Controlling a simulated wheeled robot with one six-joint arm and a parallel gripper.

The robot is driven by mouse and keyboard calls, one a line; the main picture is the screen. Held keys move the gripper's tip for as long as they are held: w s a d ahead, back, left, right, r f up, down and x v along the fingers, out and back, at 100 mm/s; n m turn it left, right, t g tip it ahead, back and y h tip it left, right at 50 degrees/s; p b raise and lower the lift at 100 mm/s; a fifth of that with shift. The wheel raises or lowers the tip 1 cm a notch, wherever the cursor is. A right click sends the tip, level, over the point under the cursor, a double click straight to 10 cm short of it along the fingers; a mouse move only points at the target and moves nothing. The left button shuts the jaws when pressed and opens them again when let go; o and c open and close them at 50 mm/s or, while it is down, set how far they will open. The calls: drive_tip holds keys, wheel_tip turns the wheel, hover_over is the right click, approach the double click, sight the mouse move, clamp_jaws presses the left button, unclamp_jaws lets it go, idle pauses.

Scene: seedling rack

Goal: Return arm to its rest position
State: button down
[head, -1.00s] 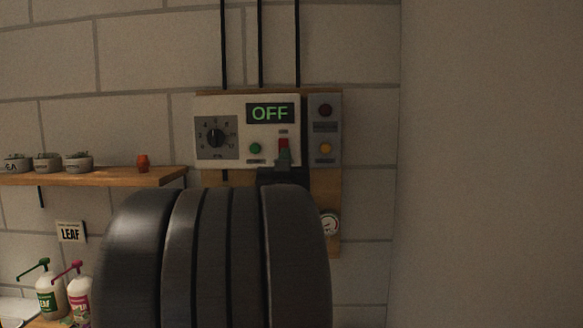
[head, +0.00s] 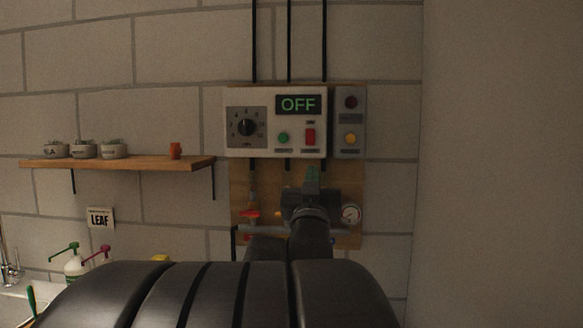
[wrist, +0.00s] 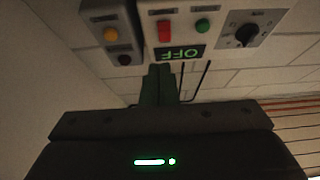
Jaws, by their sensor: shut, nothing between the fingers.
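My gripper (head: 312,180) is in front of the wooden backboard, just below the control box (head: 233,98) in the head view. Its fingers are together with nothing between them. In the wrist view my gripper (wrist: 159,82) points toward the box, which appears upside down there. The box's display (head: 298,104) reads OFF in green. A red switch (head: 310,136) and a green button (head: 284,138) sit under the display, with a black dial (head: 246,127) to their left. My arm covers the lower middle of the head view.
A wooden shelf (head: 120,164) with several small pots and an orange pot (head: 175,151) is on the left. A red valve handle (head: 250,214) and a gauge (head: 351,213) flank my gripper. Pump bottles (head: 74,265) stand lower left. A bare wall (head: 500,150) fills the right.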

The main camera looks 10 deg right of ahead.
drive_tip(key=shift+s+f, duration=0.1)
drive_tip(key=shift+f, duration=0.55)
drive_tip(key=shift+r, duration=0.1)
